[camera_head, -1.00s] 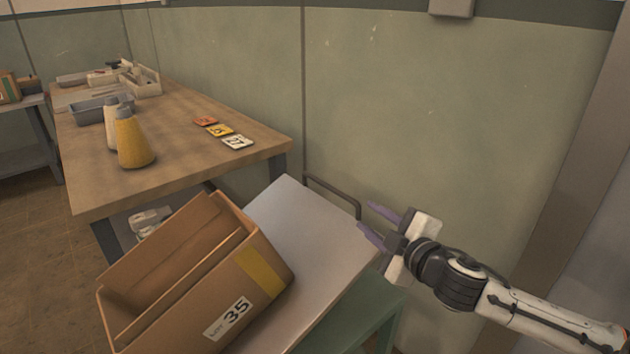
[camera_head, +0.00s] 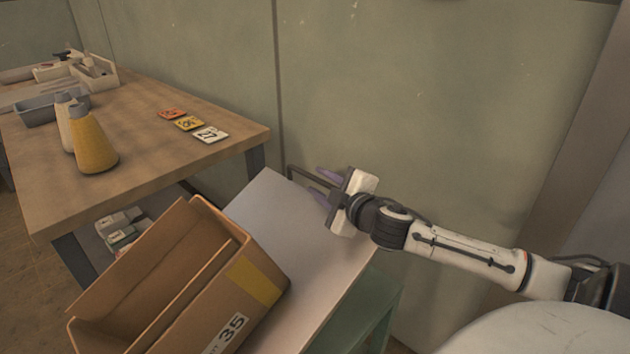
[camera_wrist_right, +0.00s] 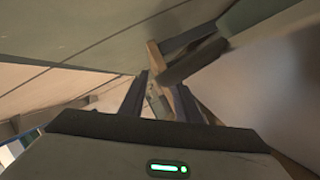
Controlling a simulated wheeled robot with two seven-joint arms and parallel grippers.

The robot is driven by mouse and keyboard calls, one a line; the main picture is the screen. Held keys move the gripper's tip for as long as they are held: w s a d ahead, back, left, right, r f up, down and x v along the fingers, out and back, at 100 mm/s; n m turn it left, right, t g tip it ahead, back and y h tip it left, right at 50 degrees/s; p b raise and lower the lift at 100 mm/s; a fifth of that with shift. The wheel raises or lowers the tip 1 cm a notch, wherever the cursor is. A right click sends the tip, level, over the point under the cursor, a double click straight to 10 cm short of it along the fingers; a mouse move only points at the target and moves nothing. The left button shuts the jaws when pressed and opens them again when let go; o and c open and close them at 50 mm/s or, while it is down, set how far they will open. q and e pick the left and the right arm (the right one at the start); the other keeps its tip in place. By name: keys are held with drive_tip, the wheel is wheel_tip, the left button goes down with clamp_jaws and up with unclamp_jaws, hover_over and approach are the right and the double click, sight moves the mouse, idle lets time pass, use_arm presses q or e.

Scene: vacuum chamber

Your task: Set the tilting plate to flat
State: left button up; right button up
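The tilting plate (camera_head: 315,238) is a pale grey panel that looks tilted, on a green stand (camera_head: 352,318). A dark bar handle (camera_head: 300,172) sticks out at its far edge. A cardboard box (camera_head: 245,300) with a yellow band and a "35" label rests tilted on the plate and hides its lower left part. My right gripper (camera_head: 322,184) is at the handle, its two purple fingers apart. Whether the bar lies between the fingers I cannot tell. In the right wrist view the open fingers (camera_wrist_right: 160,98) point toward a dark bar (camera_wrist_right: 193,62). My left gripper is out of view.
The green wall (camera_head: 420,100) stands close behind the handle.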

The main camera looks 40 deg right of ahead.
drive_tip(key=shift+x, duration=1.45)
clamp_jaws()
